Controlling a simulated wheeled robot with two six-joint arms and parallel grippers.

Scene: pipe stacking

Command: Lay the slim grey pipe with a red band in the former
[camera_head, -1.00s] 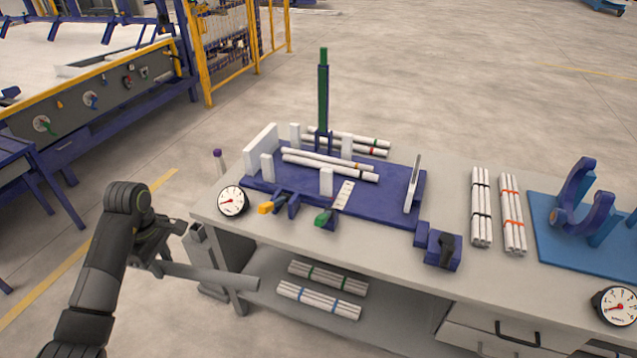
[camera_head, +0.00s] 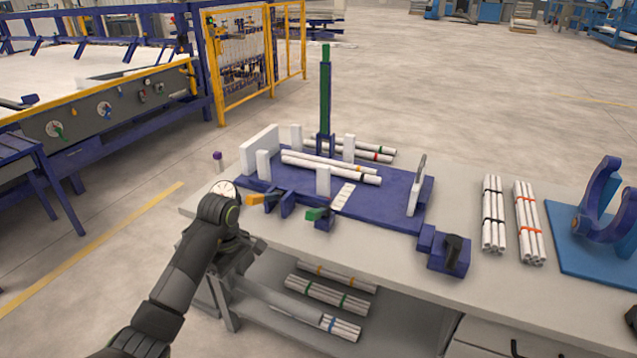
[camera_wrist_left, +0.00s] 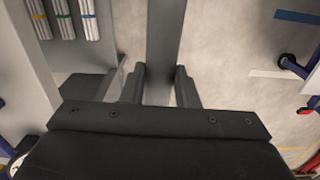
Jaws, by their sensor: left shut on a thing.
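My left gripper (camera_head: 236,272) is shut on a plain grey pipe (camera_head: 285,304), held low in front of the table, beside the lower shelf. The pipe also shows between the fingers in the left wrist view (camera_wrist_left: 165,40); no band shows on it. The former, a blue base (camera_head: 395,195) with white upright posts, stands on the table, above and beyond the gripper. Pale pipes (camera_head: 325,163) lie between its posts, one with an orange-yellow band. Behind them lie pale pipes with a green band and a red band (camera_head: 365,153).
Banded pipe bundles (camera_head: 328,295) lie on the lower shelf near the held pipe. Two more bundles (camera_head: 494,215) and a blue cradle (camera_head: 600,220) stand at the table's right. A tall green post (camera_head: 325,95) rises behind the former. Orange and green clamp handles face the front edge.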

